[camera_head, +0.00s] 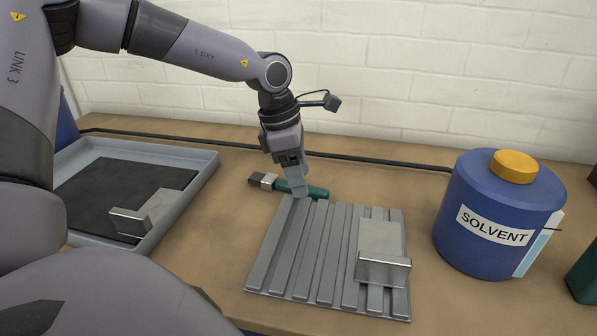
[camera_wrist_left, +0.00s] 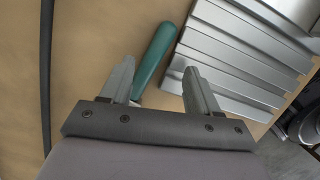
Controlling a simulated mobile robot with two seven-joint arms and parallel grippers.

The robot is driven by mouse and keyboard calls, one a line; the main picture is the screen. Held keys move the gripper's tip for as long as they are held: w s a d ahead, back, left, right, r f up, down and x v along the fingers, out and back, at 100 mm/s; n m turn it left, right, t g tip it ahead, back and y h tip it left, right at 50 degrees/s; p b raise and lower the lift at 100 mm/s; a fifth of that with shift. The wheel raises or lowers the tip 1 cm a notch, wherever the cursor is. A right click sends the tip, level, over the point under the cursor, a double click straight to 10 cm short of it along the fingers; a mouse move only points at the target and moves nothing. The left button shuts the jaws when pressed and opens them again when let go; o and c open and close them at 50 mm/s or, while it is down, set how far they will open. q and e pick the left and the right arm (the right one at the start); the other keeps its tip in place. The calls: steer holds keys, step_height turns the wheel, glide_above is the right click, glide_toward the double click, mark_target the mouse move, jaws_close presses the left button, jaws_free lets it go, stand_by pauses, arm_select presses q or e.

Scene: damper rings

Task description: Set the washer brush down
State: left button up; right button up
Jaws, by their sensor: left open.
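The washer brush (camera_head: 318,191) has a green handle, a pale metal collar and a dark end. In the head view it lies on the bench just behind the ribbed metal rack (camera_head: 283,250), its dark end to the left. In the left wrist view the green handle (camera_wrist_left: 155,55) lies on the brown bench beside the rack (camera_wrist_left: 240,50). My left gripper (camera_head: 297,190) points down at the brush, with its fingers open. In the left wrist view the open left gripper (camera_wrist_left: 160,70) has the handle between its fingertips in the picture; contact cannot be told. My right gripper is not in view.
A metal angle plate (camera_head: 383,270) sits on the rack's right part. A grey tray (camera_head: 190,187) with a dark mat and another angle plate (camera_head: 130,222) is at left. A blue solvent can (camera_head: 470,220) stands at right. A black cable (camera_head: 370,159) runs along the back.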

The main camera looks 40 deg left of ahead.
arm_select(q)
steer(key=v, duration=0.7)
stand_by(1.0)
